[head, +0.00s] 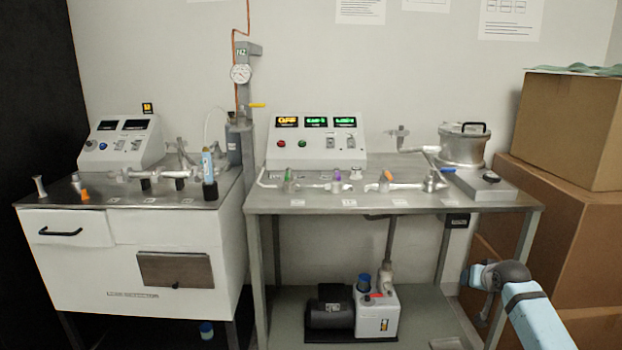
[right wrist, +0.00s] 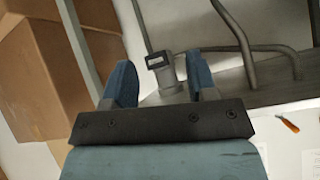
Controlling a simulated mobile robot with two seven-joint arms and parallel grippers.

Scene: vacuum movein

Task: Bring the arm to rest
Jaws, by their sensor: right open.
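My right arm (head: 525,300) comes in at the lower right of the head view, a light blue link with a dark grey joint. It is in front of the bench's right side, below the level of the bench top. In the right wrist view my right gripper (right wrist: 161,78) has two blue fingers standing apart, with nothing held between them. A grey device with a dark-framed display (right wrist: 157,60) shows beyond the gap between the fingers; I cannot tell its distance. My left gripper is in neither view.
Stacked cardboard boxes (head: 565,130) fill the right side. A white cabinet (head: 75,265) stands left.

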